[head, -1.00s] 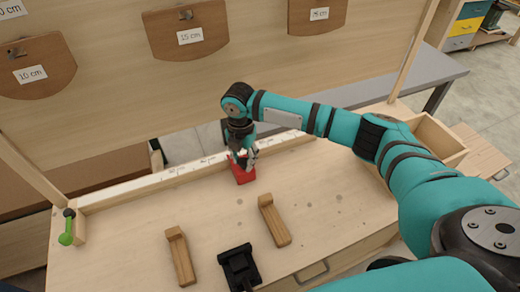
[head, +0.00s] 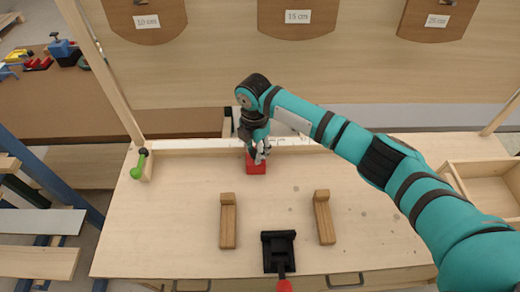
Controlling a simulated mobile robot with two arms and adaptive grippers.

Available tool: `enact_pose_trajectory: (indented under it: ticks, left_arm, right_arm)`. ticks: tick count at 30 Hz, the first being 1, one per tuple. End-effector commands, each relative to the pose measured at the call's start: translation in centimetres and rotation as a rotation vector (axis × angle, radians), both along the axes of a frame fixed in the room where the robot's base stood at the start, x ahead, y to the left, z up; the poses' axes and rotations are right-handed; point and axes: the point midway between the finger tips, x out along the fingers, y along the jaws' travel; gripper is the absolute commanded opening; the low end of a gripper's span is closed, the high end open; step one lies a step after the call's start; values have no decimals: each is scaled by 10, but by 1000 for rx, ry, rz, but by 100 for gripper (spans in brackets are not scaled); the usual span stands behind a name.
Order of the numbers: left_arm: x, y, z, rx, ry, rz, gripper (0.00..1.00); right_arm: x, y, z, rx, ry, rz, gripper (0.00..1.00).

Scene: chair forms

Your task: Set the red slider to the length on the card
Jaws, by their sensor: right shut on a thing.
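The red slider (head: 256,167) sits on the workbench against the pale wooden fence (head: 190,146), which carries a white marked scale strip. My right gripper (head: 259,156) comes down from above and is shut on the slider's top, hiding part of it. The scale marks near the slider are too small to read. White cards on hanging wooden plaques read 10 cm (head: 146,21), 15 cm (head: 297,16) and 25 cm (head: 437,20). I cannot tell which card applies. My left gripper is not in view.
Two L-shaped wooden blocks (head: 228,222) (head: 324,218) and a black clamp (head: 279,252) with a red handle lie in front. A green-handled toggle (head: 139,164) is at the fence's left end. An open wooden tray (head: 485,185) is at right. The bench's left front is clear.

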Motion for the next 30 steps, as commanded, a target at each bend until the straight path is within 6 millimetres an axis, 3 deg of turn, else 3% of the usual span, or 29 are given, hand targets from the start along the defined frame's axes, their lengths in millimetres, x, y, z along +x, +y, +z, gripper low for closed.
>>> enact_pose_trajectory:
  ticks: [5,6,10,20,23,30]
  left_arm:
    - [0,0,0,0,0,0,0]
    - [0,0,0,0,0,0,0]
    - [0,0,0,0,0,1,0]
    - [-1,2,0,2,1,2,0]
    - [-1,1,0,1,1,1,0]
    - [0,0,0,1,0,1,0]
  right_arm:
    - [0,4,1,10,-3,4,0]
    - [0,4,1,10,-3,4,36]
    - [0,3,1,8,-2,3,53]
    - [0,2,4,6,-2,2,55]
    - [1,2,14,8,-4,3,55]
    - [1,3,64,7,-5,5,55]
